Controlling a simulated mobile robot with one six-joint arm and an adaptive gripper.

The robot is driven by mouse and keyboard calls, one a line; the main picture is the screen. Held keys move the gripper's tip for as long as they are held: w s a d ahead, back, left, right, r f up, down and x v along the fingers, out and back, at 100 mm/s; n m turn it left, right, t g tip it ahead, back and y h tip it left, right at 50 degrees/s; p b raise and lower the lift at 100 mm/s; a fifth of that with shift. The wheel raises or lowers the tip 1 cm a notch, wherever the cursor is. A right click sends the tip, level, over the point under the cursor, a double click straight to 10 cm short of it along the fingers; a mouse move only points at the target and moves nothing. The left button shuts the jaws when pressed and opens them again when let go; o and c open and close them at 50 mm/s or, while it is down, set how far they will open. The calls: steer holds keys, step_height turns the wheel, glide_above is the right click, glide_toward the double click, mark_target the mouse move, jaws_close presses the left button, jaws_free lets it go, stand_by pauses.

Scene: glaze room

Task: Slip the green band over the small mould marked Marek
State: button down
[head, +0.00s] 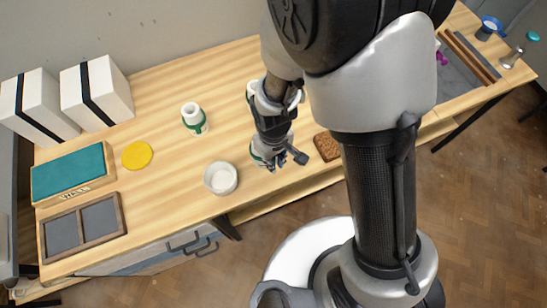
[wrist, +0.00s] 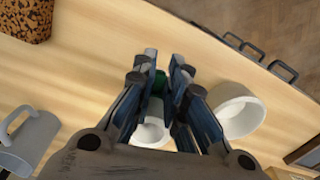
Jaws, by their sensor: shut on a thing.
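My gripper (wrist: 160,75) is shut on the green band (wrist: 160,84), which is mostly hidden between the fingertips. A small white round mould (wrist: 151,128) shows between the fingers, close to the band. I cannot tell whether the band is around it. In the head view my gripper (head: 273,164) points down near the front edge of the table, with a bit of green and white beside its fingers. Another small white mould (head: 193,113) with green around its lower part stands upright to the left. No name on either mould is readable.
A white bowl (head: 221,178) stands close left of my gripper; a brown sponge (head: 327,146) lies to the right. A yellow disc (head: 137,155), teal pad (head: 72,174) and white boxes (head: 97,90) are at the left. The table (head: 170,190) is clear between disc and bowl.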

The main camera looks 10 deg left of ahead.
steer(key=shift+f, duration=0.35)
steer(key=c, duration=1.5)
jaws_free()
steer(key=shift+c, duration=0.2)
steer(key=shift+r, duration=0.1)
step_height(320, 180, up, 9)
steer(key=p, duration=0.6)
steer(key=shift+p, duration=0.4)
